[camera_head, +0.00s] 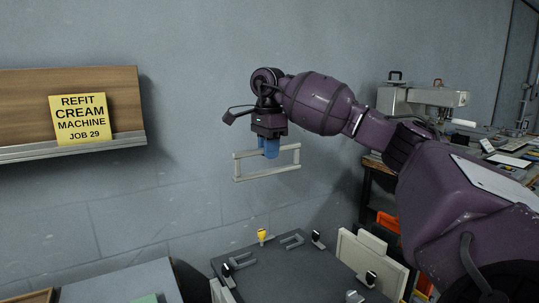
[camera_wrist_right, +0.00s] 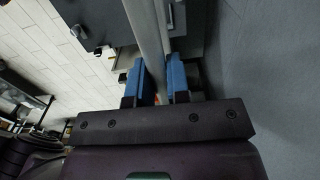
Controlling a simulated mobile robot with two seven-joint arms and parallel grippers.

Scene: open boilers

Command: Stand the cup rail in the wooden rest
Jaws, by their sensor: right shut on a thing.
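The cup rail (camera_head: 267,174) is a pale, open rectangular frame. My right gripper (camera_head: 270,150), with blue fingers, is shut on its top bar and holds it in the air, upright, in front of the grey wall. In the right wrist view the rail (camera_wrist_right: 148,35) runs between the two blue fingers of the gripper (camera_wrist_right: 157,82). A wooden edge (camera_head: 30,297) shows at the bottom left of the head view, mostly cut off; I cannot tell whether it is the wooden rest. My left gripper is not in view.
Below the rail is a dark machine top (camera_head: 290,272) with clips and a yellow-topped knob (camera_head: 262,235). A grey surface (camera_head: 125,285) lies left of it. A wall board (camera_head: 25,100) carries a yellow note (camera_head: 80,119). A cluttered bench (camera_head: 515,160) stands at right.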

